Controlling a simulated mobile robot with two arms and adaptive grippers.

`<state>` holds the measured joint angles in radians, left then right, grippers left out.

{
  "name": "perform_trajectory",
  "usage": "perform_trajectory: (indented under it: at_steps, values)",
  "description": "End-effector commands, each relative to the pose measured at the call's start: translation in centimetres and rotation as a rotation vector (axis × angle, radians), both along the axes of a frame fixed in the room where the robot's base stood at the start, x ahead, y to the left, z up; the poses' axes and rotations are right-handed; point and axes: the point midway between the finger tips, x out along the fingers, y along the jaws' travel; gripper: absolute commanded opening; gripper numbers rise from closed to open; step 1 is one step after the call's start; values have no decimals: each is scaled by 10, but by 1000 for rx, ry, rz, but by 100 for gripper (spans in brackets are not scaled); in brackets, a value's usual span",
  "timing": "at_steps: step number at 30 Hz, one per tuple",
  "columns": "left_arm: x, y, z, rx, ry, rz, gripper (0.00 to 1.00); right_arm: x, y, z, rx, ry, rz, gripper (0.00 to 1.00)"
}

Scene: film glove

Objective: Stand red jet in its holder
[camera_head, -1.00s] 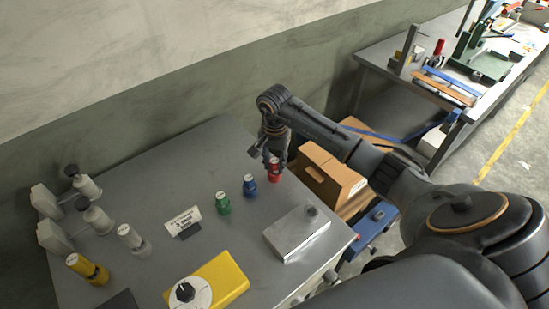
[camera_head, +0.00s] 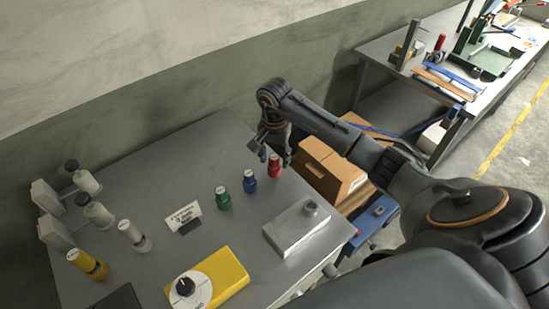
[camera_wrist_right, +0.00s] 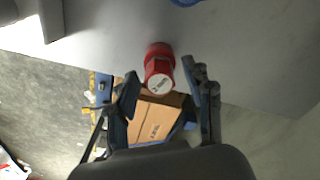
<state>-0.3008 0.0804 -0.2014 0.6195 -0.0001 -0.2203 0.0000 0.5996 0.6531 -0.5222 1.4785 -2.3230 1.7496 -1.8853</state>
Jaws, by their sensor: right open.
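The red jet (camera_head: 274,166) is a small red bottle-like piece standing upright on the grey workbench near its right edge, at the end of a row with the blue jet (camera_head: 249,181) and the green jet (camera_head: 223,198).
A small sign (camera_head: 183,216), a yellow box with a dial (camera_head: 222,278), and white and yellow cylinders stand on the workbench (camera_head: 180,165). A cardboard box (camera_head: 332,170) and a blue item (camera_head: 376,215) are beyond its right edge. The bench middle behind the sign is clear.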

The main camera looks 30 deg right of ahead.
Motion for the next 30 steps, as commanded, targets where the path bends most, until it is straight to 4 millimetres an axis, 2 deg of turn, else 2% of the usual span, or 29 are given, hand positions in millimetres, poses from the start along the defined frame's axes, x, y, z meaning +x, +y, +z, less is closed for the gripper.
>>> perform_trajectory:
  at_steps: [6,15,21,30]
  values:
    - [0,0,-24,0,-1,0,0,2,-2,43,-5,-10,1,52]
    - [1,0,-41,0,-1,1,0,1,-1,99,-1,-6,0,52]
    - [1,0,-43,-1,-2,1,0,0,-1,112,-2,-3,0,52]
    - [1,0,-42,-1,-2,2,0,0,-1,113,-1,-2,0,52]
